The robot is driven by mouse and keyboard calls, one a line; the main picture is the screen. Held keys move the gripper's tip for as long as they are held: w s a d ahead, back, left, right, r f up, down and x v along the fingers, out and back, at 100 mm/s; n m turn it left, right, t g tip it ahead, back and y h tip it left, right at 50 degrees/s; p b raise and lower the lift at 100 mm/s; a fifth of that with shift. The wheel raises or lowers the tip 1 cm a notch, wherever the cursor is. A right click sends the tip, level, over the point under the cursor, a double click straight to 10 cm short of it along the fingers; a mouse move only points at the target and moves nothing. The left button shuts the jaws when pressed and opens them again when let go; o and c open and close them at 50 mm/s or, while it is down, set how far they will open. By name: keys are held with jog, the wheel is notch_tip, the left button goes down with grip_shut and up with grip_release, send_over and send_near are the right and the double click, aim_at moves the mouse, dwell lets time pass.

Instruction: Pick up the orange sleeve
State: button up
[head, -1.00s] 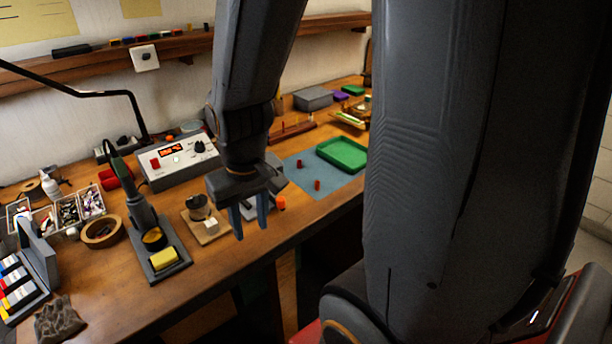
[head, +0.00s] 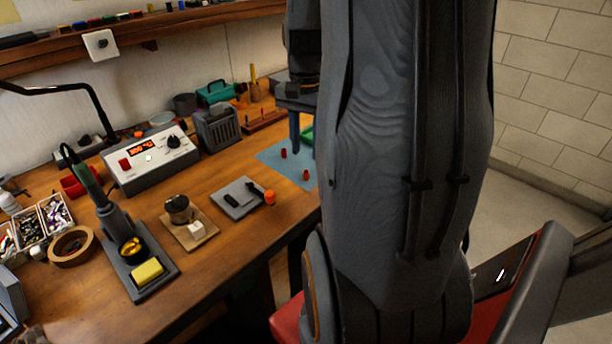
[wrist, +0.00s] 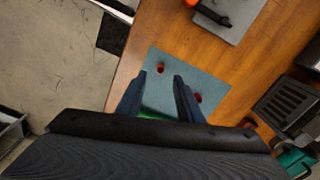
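The orange sleeve (head: 270,197) is a small orange cylinder on the bench beside the right edge of a grey plate (head: 232,205). In the wrist view, a bit of the orange sleeve (wrist: 191,3) shows at the top edge. My gripper (wrist: 160,74) is open and empty above the blue mat (wrist: 205,80), well away from the orange sleeve.
Two red sleeves, one (head: 283,153) and another (head: 306,175), stand on the blue mat. A black tool lies on the grey plate. A dark vented box (head: 217,128) stands behind. Bare wood surrounds the plate.

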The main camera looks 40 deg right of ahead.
aim_at(306, 179)
jog(key=shift+w+d+f+p, duration=0.1)
jog(key=shift+f+p, duration=0.9)
jog(key=shift+f, duration=2.75)
grip_shut()
